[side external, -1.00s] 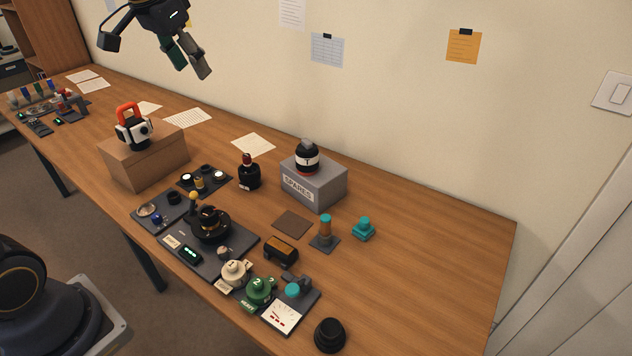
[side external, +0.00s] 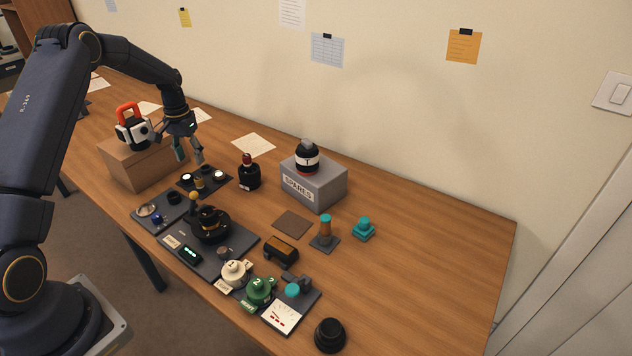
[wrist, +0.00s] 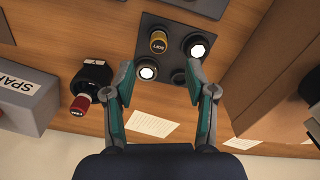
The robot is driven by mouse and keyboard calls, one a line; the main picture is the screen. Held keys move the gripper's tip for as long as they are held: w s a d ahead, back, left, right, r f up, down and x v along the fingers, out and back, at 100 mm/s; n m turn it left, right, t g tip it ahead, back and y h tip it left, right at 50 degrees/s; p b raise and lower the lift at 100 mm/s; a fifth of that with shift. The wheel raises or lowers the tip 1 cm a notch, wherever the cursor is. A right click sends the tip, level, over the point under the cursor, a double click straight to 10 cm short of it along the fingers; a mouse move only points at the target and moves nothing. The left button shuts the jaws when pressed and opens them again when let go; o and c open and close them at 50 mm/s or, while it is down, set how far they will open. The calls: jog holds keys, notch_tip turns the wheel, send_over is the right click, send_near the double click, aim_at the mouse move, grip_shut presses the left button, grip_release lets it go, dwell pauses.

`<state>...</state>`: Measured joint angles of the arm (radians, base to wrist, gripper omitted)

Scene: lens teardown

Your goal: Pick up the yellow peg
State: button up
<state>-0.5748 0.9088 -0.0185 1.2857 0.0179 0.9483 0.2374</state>
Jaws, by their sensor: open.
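The yellow peg (side external: 199,183) stands on a dark tray (side external: 222,187), among rings with white centres and dark round parts. In the wrist view the peg (wrist: 158,43) is seen from above, with a dark, labelled top and a yellow rim. My gripper (side external: 190,158) is open and empty above the tray's back edge. In the wrist view my gripper (wrist: 161,68) has its fingers spread, with the peg beyond the fingertips, slightly left of the middle between them. A white-centred ring (wrist: 146,73) shows between the fingers.
A cardboard box (side external: 150,162) carrying a red-handled device stands close beside my gripper. A dark bottle with a red top (side external: 249,172) and a grey SPARES box (side external: 314,186) are to the right. A black assembly with a yellow-knobbed lever (side external: 210,226) stands in front.

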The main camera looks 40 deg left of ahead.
aim_at(197, 178)
notch_tip(197, 178, down, 9)
jog(key=shift+w+r, duration=0.1)
jog(key=shift+w, duration=0.05)
grip_shut()
dwell(0.6)
